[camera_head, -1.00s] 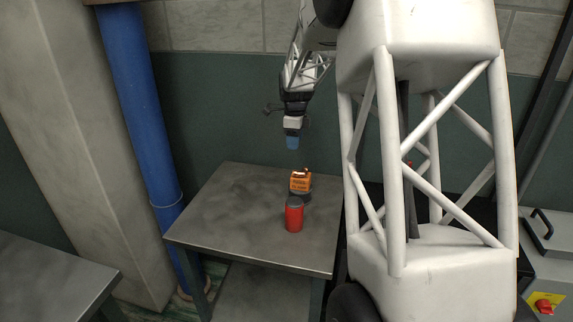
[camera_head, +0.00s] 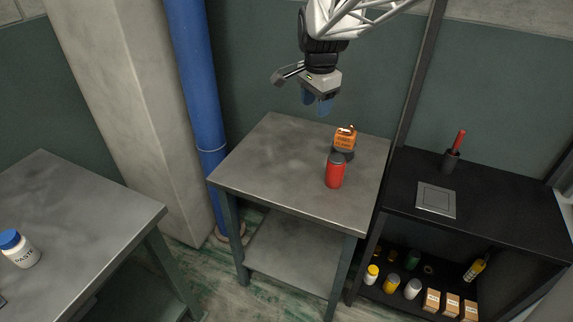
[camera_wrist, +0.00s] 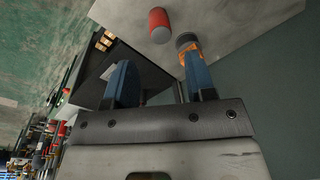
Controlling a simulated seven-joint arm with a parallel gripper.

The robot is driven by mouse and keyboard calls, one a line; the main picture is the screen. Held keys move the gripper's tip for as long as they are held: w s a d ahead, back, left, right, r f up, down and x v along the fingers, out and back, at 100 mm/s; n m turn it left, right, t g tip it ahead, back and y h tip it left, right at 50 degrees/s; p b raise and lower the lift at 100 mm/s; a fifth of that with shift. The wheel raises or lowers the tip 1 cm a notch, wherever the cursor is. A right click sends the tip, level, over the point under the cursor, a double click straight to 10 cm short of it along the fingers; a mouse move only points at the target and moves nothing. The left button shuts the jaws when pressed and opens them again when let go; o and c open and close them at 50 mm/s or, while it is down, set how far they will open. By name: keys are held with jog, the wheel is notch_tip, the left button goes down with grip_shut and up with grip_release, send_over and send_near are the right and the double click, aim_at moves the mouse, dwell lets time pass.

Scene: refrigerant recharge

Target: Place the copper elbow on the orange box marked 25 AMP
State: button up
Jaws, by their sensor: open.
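The orange box (camera_head: 345,138) stands near the back right of the middle table; its dark print is too small to read. A small copper-coloured piece (camera_head: 351,128), which looks like the copper elbow, is on top of the box. My gripper (camera_head: 317,102) is open and empty, above and to the left of the box, clear of it. In the wrist view, the blue fingers of my gripper (camera_wrist: 160,82) are spread apart. The orange box (camera_wrist: 192,52) shows there behind the right finger and is partly hidden; the elbow cannot be made out there.
A black shelf unit (camera_head: 500,201) holds bottles and cartons at right. A paste jar (camera_head: 19,249) stands at left.

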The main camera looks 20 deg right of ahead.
jog(key=s+a+n, duration=0.4)
jog(key=s+n, duration=0.1)
jog(key=s, duration=0.3)
jog(key=s+a+f+n+t, duration=0.1)
jog(key=s+a+n, duration=0.3)
jog(key=s, duration=0.4)
jog(key=s+a+f+n, duration=0.1)
jog(key=s+a+n, duration=0.4)
jog(key=s, duration=0.3)
jog(key=shift+s+f+n, duration=0.25)
jog(key=shift+s+n, duration=0.15)
jog(key=shift+n, duration=0.2)
